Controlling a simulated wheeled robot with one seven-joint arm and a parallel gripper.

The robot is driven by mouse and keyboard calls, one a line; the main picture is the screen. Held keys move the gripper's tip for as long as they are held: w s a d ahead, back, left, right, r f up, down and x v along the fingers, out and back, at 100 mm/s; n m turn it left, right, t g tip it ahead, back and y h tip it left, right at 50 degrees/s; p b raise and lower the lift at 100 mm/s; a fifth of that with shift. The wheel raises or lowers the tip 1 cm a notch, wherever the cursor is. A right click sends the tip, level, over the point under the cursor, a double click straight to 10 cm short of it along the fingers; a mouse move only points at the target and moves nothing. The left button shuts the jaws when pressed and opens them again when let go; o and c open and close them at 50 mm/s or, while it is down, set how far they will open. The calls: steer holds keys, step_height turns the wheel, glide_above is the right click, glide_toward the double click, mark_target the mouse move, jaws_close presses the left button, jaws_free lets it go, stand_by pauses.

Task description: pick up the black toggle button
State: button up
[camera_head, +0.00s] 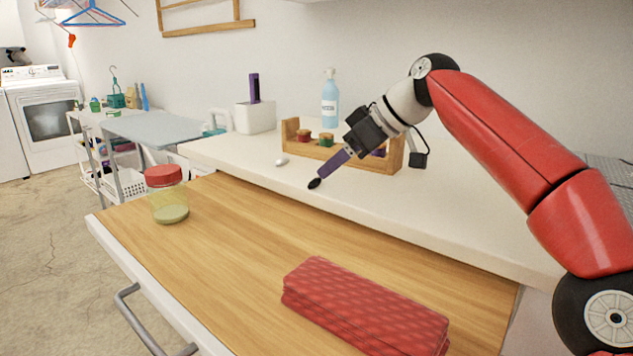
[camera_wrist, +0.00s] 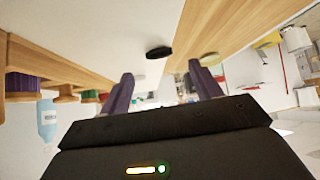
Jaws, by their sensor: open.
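The black toggle button (camera_head: 314,183) is a small dark oval lying on the white countertop (camera_head: 225,152), close to its front edge. In the wrist view the button (camera_wrist: 159,52) shows ahead of the fingertips and roughly between them, with white surface around it. My gripper (camera_head: 324,174) has purple fingers and points down and left at the button; its tip overlaps the button in the head view, so contact cannot be told there. In the wrist view my gripper (camera_wrist: 160,74) has its two fingers spread apart with nothing between them.
A wooden rack (camera_head: 295,145) with spools stands behind my gripper, near a blue spray bottle (camera_head: 330,102). A small white oval object (camera_head: 281,161) lies left of the button.

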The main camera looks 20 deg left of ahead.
mark_target(317, 180)
steer(key=x, duration=0.5)
steer(key=shift+d, duration=0.1)
steer(key=c, duration=1)
